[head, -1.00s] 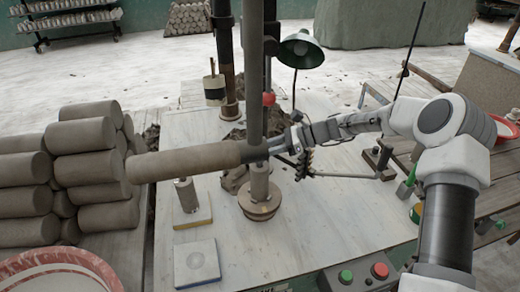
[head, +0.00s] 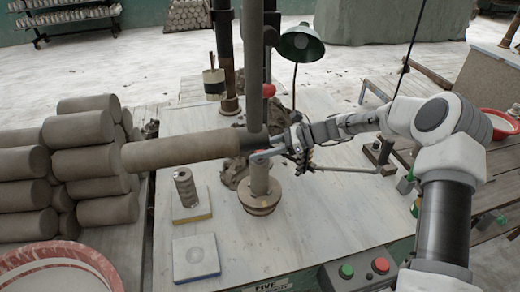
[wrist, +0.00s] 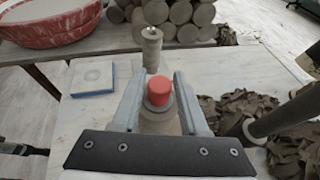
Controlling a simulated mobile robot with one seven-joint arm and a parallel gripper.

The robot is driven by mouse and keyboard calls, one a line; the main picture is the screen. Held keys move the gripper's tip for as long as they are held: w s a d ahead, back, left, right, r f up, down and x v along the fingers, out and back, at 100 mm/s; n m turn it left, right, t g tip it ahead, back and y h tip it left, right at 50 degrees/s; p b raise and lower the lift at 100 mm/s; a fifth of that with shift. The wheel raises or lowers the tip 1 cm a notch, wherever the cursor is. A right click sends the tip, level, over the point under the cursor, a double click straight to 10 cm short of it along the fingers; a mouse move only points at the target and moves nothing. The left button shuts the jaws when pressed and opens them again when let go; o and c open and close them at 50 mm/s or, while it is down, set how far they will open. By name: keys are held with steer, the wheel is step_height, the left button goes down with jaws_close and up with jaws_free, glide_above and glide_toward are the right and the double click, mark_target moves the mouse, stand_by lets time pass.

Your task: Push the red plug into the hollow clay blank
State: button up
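The red plug (wrist: 159,90) stands upright between the two fingers of my gripper (wrist: 159,78), with a pale collar under it. A grey clay body (wrist: 158,122), apparently the upright blank, is directly below it. In the head view a small bit of red shows at my gripper (head: 264,153), just above an upright clay cylinder (head: 259,178) on a round base (head: 259,203). The fingers stand apart, one on each side of the plug. I cannot tell whether they touch it, or how far the plug is in. The blank's opening is hidden.
A long horizontal clay-coloured cylinder (head: 180,152) and a dark vertical post (head: 254,60) are close by my gripper. Stacked clay cylinders (head: 95,160) lie left. A ridged cylinder (head: 185,188) stands on a small mat. A blue-edged square plate (head: 196,257) and clay trimmings (wrist: 235,110) lie on the table.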

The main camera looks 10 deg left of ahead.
steer(key=o, duration=0.3)
steer(key=b+v, duration=0.1)
steer(key=v, duration=1.6)
steer(key=shift+d+r, duration=0.15)
steer(key=shift+d, duration=0.05)
